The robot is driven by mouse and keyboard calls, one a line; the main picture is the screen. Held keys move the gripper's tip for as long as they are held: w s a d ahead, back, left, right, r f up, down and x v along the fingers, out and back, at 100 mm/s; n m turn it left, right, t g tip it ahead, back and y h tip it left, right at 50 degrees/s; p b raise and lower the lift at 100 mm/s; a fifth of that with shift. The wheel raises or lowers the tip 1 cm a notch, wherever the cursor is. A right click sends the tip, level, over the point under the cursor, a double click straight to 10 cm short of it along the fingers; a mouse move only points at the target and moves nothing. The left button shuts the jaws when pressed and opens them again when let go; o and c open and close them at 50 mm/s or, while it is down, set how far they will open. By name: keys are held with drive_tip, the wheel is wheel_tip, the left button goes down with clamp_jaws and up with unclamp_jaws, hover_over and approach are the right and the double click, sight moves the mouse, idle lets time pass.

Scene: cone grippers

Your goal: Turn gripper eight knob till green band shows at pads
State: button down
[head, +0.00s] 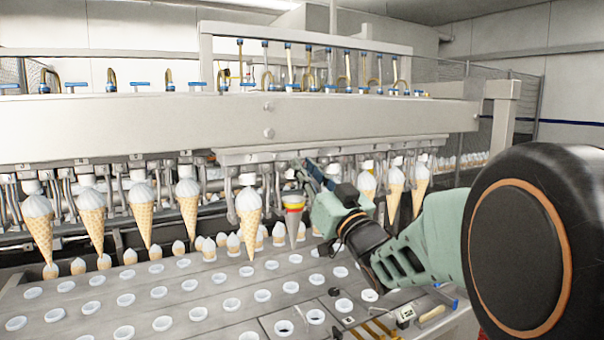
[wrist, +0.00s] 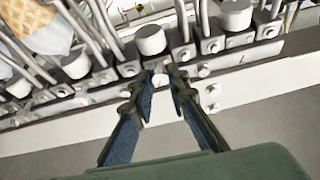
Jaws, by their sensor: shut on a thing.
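My gripper (head: 302,168) reaches up to the rail of cone grippers in the head view. In the wrist view my gripper (wrist: 161,84) is shut on a small pale knob (wrist: 159,80), with a finger on each side of it. The knob itself is hidden by my fingers in the head view. A grey test cone (head: 294,228) hangs point down just below and left of my fingers. A red band and a yellow band show near its top. I see no green band on it. The pads around its top are too small to make out.
Filled cones (head: 249,220) hang in a row on both sides of the test cone. The white machine beam (head: 150,125) runs above. Below lies a sloped metal deck (head: 225,328) with rows of white-rimmed holes. A grey valve body (wrist: 182,55) sits close beyond my fingertips.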

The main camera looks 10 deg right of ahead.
drive_tip(key=shift+d+n+g+y+b, duration=0.1)
drive_tip(key=shift+n+g+y+b, duration=0.15)
drive_tip(key=shift+n+y+b, duration=0.65)
drive_tip(key=shift+n+g+y+b, duration=0.25)
drive_tip(key=shift+n+y+b, duration=0.05)
drive_tip(key=shift+n+b, duration=1.05)
drive_tip(key=c, duration=1.9)
unclamp_jaws()
drive_tip(key=v, duration=0.7)
drive_tip(key=shift+s+d, duration=0.1)
drive_tip(key=shift+s, duration=0.1)
